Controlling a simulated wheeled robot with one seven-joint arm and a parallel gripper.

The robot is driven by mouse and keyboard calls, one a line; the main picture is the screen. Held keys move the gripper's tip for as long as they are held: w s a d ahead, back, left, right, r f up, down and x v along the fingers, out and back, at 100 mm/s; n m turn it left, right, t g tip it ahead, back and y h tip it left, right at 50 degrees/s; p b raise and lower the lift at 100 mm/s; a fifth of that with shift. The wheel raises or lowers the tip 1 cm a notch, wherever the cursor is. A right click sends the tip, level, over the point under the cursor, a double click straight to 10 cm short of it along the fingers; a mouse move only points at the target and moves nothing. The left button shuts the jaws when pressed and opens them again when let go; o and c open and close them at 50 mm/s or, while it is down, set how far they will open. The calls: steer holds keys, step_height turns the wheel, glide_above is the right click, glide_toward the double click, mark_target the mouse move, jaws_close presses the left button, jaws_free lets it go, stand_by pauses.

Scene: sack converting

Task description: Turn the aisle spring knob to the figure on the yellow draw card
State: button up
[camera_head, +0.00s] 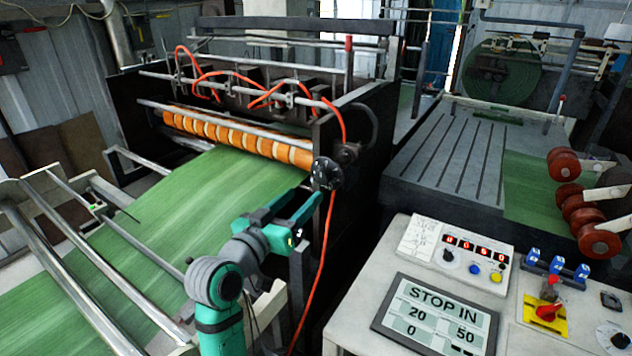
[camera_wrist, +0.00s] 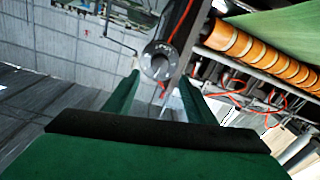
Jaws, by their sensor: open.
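A dark round knob (camera_head: 327,173) is on the aisle-side end of the roller machine, beside the orange-ringed roller. In the wrist view the knob (camera_wrist: 158,62) shows a grey rim with small marks, too small to read. My gripper (camera_head: 311,199) is open and empty, just in front of and below the knob in the head view. In the wrist view its green fingers (camera_wrist: 160,80) point at the knob, which appears between and beyond their tips. Whether they touch it I cannot tell. I cannot make out a yellow draw card in either view.
A control desk (camera_head: 350,290) stands at the right with a "STOP IN" screen (camera_head: 437,318), a white paper (camera_head: 420,238) and a red-and-yellow switch (camera_head: 548,312). An orange hose (camera_head: 326,270) hangs below the knob. Green fabric (camera_head: 150,225) runs through the machine at left.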

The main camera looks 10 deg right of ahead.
mark_target(321, 178)
steer(key=x, duration=0.8)
steer(key=shift+w+d, duration=0.15)
steer(key=shift+w, duration=0.05)
steer(key=c, duration=1)
